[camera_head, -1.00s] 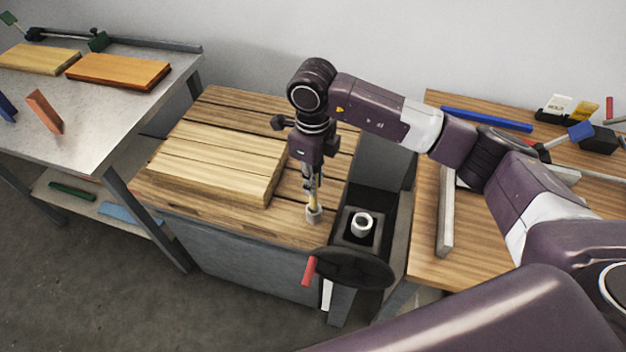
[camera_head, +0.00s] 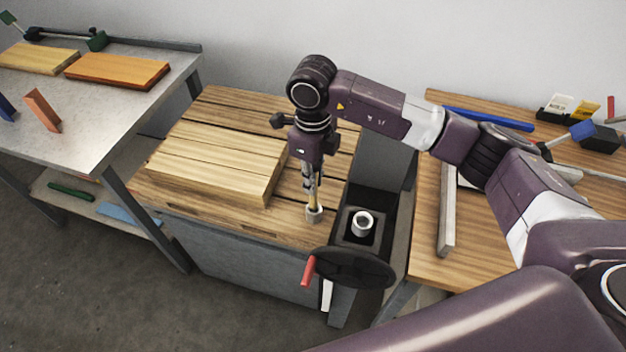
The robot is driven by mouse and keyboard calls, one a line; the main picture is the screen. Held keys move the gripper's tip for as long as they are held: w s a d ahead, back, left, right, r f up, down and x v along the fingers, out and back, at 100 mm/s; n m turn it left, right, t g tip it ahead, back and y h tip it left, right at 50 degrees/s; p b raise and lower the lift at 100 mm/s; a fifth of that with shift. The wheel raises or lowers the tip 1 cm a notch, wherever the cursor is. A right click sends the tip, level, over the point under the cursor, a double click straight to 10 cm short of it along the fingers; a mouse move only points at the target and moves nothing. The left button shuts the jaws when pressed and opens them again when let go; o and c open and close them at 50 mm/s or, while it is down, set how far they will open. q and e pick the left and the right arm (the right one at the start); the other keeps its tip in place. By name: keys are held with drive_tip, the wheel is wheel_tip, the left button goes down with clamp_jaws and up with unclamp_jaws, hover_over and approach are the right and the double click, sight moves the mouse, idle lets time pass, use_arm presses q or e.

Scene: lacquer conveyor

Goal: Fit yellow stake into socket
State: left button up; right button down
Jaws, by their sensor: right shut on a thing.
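My right gripper (camera_head: 311,180) points down over the wooden bench top and is shut on the yellow stake (camera_head: 313,199). The stake is upright and thin, its upper part hidden between the fingers. Its lower end meets a small grey socket (camera_head: 314,215) near the front right of the bench top. I cannot tell how deep the stake's tip sits in it. A second pale hollow cylinder (camera_head: 362,224) stands in the dark vise to the right, apart from the stake. My left gripper is not in view.
A thick stack of pale boards (camera_head: 215,165) lies just left of the gripper. A dark handwheel (camera_head: 354,268) with a red handle is in front. A metal table (camera_head: 130,125) stands left and a wooden table (camera_head: 480,240) right.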

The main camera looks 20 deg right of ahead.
idle(0.7)
drive_tip(key=shift+f+b, duration=2.35)
drive_tip(key=shift+f, duration=0.15)
drive_tip(key=c, duration=1.8)
unclamp_jaws()
drive_tip(key=shift+r, duration=0.1)
drive_tip(key=shift+r, duration=0.4)
wheel_tip(320, 180, up, 11)
drive_tip(key=shift+r, duration=0.1)
